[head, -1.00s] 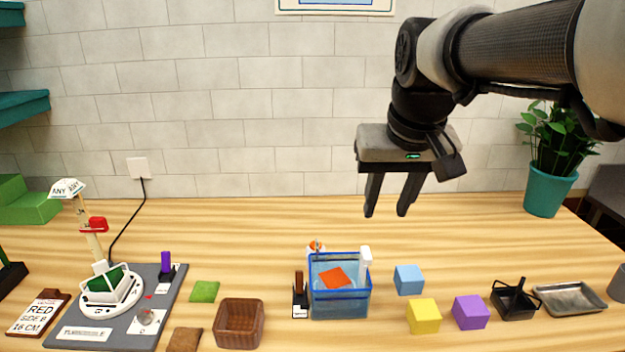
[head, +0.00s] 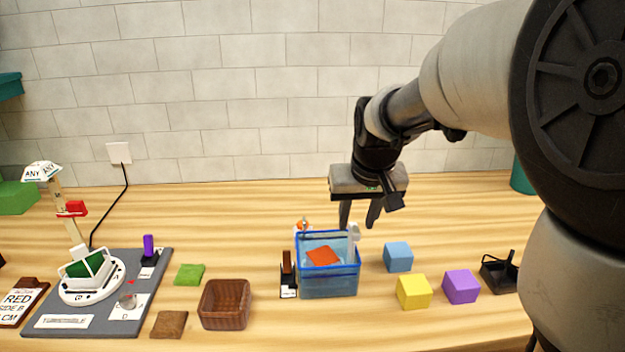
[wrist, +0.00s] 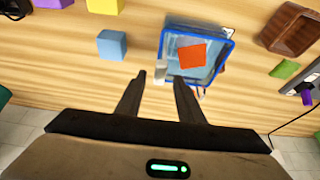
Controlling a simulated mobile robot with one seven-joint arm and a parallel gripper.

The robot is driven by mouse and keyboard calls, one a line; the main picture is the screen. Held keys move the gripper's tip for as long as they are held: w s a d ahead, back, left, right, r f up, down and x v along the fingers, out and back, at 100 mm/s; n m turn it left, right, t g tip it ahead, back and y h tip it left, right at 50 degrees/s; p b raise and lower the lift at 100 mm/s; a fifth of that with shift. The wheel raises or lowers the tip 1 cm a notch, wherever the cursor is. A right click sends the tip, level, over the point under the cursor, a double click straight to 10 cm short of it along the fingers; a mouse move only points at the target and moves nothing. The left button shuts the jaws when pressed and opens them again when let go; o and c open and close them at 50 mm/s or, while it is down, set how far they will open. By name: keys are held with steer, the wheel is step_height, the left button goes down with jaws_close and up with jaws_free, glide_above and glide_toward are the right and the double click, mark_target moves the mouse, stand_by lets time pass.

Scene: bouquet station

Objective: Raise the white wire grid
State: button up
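The blue-rimmed clear tub (head: 329,281) stands on the table with blue contents and an orange piece (head: 323,256) inside. A white upright tab (head: 354,232) rises at the tub's right rim and may belong to the wire grid. The grid's mesh cannot be made out. In the wrist view the white tab (wrist: 161,72) appears between my fingertips. My gripper (head: 358,226) is open and empty, pointing down, above and behind the tub's right side. It also shows in the wrist view (wrist: 159,77). No contact with the tab can be seen.
Blue (head: 398,257), yellow (head: 413,292) and purple (head: 461,287) blocks lie right of the tub. A brown-handled tool (head: 287,270) stands close on its left. A brown basket (head: 226,304) and a grey board (head: 62,310) lie further left. The table behind is mostly clear.

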steer(key=shift+x, duration=1.05)
jaws_close()
step_height(320, 180, up, 8)
steer(key=p, duration=0.5)
steer(key=shift+r, duration=0.1)
steer(key=shift+w, duration=0.15)
steer(key=shift+c, duration=1.1)
jaws_free()
steer(key=shift+o, duration=1.1)
